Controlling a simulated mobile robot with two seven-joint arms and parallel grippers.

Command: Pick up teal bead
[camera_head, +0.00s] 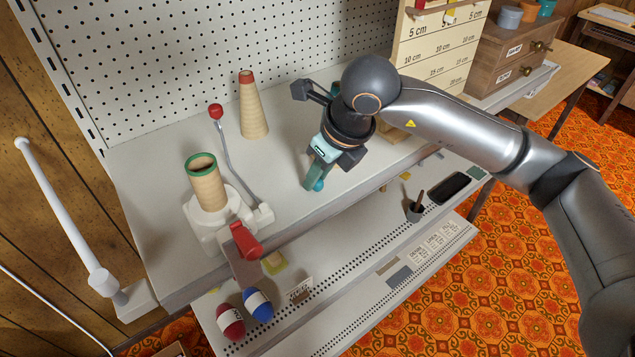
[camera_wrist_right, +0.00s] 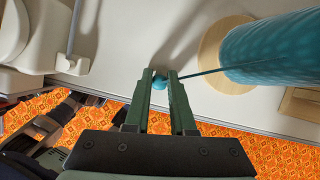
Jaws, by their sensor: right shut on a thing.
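A small round teal bead (camera_wrist_right: 160,82) sits between the fingertips of my right gripper (camera_wrist_right: 158,76), which is shut on it. A thin teal strand runs from the bead to a large teal yarn body (camera_wrist_right: 275,48) at the right of the right wrist view. In the head view the teal bead (camera_head: 319,185) shows at the tips of my right gripper (camera_head: 314,182), low over the upper shelf (camera_head: 290,205). The gripper points down; I cannot tell if the bead touches the shelf. My left gripper is not in view.
A white winder (camera_head: 215,222) with a green-topped cone (camera_head: 206,182) and a red-knobbed lever (camera_head: 216,111) stands left. A tan cone (camera_head: 252,105) stands behind. A lower shelf holds red (camera_head: 230,321) and blue yarn balls (camera_head: 258,305). A pegboard (camera_head: 200,50) backs the shelf.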

